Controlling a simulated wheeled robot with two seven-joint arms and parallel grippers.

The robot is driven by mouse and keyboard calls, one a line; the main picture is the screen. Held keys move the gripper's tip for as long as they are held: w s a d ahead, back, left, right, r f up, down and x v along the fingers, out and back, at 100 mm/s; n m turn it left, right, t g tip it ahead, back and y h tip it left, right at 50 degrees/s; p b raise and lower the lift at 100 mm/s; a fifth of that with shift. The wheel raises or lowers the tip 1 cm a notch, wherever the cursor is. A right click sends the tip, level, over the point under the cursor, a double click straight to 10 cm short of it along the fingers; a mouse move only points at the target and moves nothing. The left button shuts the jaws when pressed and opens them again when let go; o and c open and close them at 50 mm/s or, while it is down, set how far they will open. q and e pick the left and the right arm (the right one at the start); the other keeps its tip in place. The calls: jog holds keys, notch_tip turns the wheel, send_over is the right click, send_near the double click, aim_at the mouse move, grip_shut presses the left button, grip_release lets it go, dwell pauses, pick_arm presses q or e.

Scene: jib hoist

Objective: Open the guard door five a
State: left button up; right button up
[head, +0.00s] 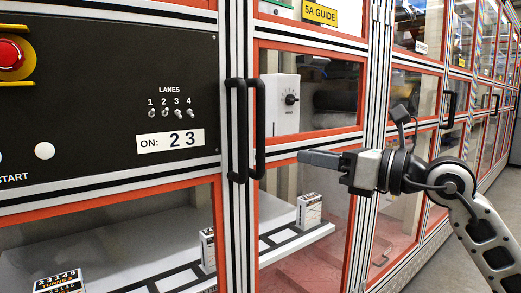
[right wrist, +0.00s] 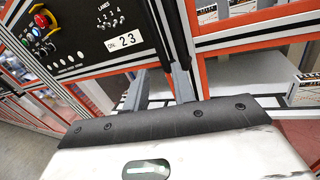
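The guard door under the yellow "5A GUIDE" label (head: 319,12) has an orange frame (head: 308,136) and clear panes, and looks shut. Its black upright bar handle (head: 260,128) is on its left edge, close beside a second black handle (head: 236,130). My right gripper (head: 300,158) comes in from the right in front of the door, its fingers pointing left toward the handle's lower part. In the head view the fingertips stand a little right of the handle. In the right wrist view the two fingers (right wrist: 160,82) are apart, with the dark handles beyond them. My left gripper is out of view.
A black control panel (head: 110,75) with a red stop button (head: 10,53), lane switches and "ON: 23" sign (head: 170,140) is left of the handles. Small cartons (head: 309,210) stand on white lanes behind the panes. More orange-framed doors run along the right; floor there is open.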

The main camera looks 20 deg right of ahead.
aim_at(264, 136)
jog(key=shift+t+h, duration=0.4)
jog(key=shift+h, duration=0.5)
jog(key=p+x, duration=0.1)
jog(key=x, duration=0.4)
jog(key=d+r+p+x, duration=0.1)
jog(key=x, duration=0.4)
jog(key=w+p+x, duration=0.1)
jog(key=x, duration=0.3)
jog(key=shift+w+d+r, duration=0.15)
jog(key=shift+w+r, duration=0.2)
jog(key=shift+r, duration=0.05)
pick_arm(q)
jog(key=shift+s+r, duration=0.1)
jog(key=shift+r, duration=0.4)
pick_arm(e)
jog(key=shift+w, duration=0.15)
grip_shut()
